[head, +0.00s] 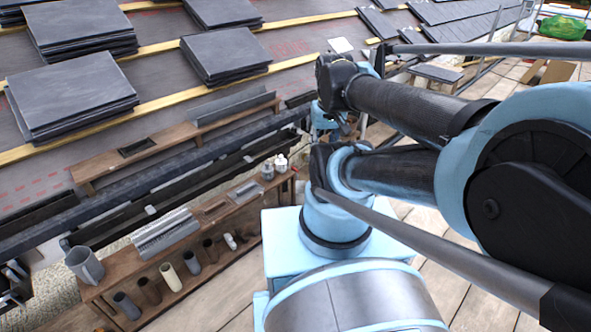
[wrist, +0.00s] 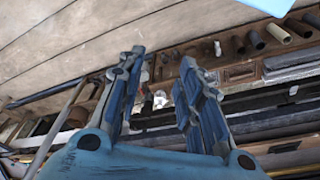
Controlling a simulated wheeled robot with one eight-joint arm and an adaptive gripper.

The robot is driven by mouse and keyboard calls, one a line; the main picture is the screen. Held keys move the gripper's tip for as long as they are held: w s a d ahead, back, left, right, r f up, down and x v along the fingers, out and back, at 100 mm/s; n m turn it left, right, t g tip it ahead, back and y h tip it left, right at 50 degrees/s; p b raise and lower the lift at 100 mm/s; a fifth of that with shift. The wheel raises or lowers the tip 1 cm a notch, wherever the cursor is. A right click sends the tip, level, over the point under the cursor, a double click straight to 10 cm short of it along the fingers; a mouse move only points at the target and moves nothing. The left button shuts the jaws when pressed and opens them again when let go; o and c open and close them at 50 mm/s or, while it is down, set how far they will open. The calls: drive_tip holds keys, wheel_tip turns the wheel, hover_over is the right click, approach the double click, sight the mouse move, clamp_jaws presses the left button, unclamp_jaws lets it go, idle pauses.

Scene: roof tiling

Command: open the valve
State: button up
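I cannot make out a valve for certain in either view. My gripper (wrist: 161,57) is open in the wrist view, its two blue fingers spread apart with nothing held between them. Small pale items (wrist: 160,99) show in the gap, beyond the fingers, too small to identify. In the head view my gripper (head: 325,116) is partly hidden behind my dark arm links, near the right end of the wooden shelves.
Stacks of dark slates (head: 72,95) lie on the battened roof. Plank flooring (head: 225,290) is open beside the shelf.

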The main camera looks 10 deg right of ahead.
drive_tip(key=w+r, duration=0.5)
drive_tip(key=w, duration=0.3)
drive_tip(key=n+g, duration=0.2)
drive_tip(key=n, duration=0.3)
hover_over(296, 170)
wheel_tip(296, 170, down, 38)
wheel_tip(296, 170, down, 18)
drive_tip(key=shift+w+f, duration=0.15)
